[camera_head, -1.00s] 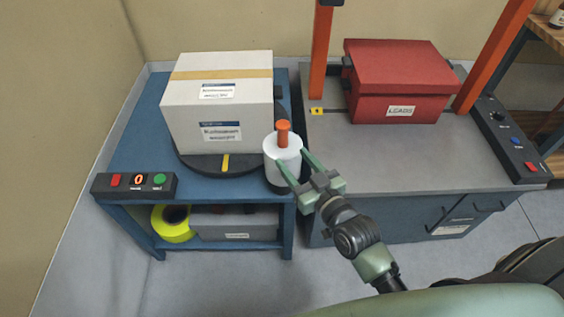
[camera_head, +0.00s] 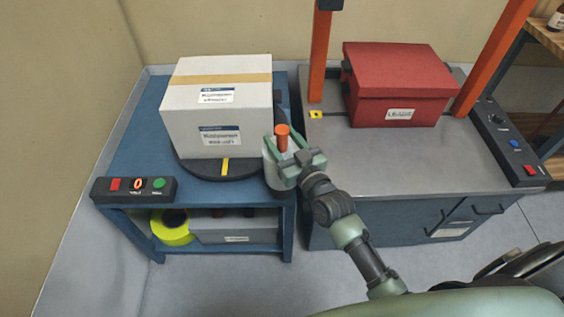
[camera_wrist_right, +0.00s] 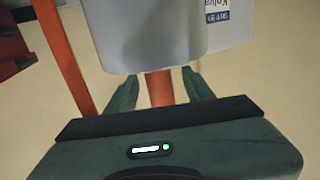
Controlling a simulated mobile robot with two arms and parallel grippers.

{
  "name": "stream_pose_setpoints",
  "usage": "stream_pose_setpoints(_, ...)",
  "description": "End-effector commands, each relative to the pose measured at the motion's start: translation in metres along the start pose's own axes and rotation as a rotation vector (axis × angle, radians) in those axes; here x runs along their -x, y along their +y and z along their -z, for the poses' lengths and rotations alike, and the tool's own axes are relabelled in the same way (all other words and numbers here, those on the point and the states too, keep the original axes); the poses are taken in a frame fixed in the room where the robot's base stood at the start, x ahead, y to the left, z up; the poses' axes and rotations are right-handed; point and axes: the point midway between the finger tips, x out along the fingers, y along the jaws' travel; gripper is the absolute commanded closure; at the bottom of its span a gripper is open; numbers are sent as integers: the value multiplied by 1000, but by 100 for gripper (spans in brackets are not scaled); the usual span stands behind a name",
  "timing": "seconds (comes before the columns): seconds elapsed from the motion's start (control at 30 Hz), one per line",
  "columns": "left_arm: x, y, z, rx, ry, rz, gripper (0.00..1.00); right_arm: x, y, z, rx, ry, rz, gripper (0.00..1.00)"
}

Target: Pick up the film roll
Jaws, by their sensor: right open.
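The film roll (camera_head: 273,179) is a white cylinder with an orange handle on top. It stands upright at the right front corner of the blue table. My right gripper (camera_head: 284,145) is over the roll, open, with one finger on each side of the orange handle. In the right wrist view the roll (camera_wrist_right: 155,38) fills the top middle, and its handle shows between the two spread fingers (camera_wrist_right: 160,90). I cannot tell whether the fingers touch the handle. My left gripper is not in view.
A white box (camera_head: 216,112) sits on a dark turntable (camera_head: 205,169) beside the roll. A control panel (camera_head: 134,190) is at the table's front left. A red box (camera_head: 397,84) stands on the grey bench between orange posts. Yellow tape (camera_head: 173,228) lies on the lower shelf.

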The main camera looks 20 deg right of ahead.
Motion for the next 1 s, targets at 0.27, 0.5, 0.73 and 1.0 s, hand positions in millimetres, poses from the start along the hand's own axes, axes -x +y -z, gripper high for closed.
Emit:
stream_pose_setpoints(0.27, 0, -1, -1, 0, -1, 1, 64, 0, 0, 0, 0, 0, 0, 98)
stream_pose_setpoints(0.5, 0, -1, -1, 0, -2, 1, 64, 0, 0, 0, 0, 0, 0, 100)
stream_pose_setpoints(0.73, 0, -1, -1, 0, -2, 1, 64, 1, 0, 0, 1, 0, 0, 100)
stream_pose_setpoints(1.0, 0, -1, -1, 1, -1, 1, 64, 1, 0, 0, 1, 0, 0, 100)
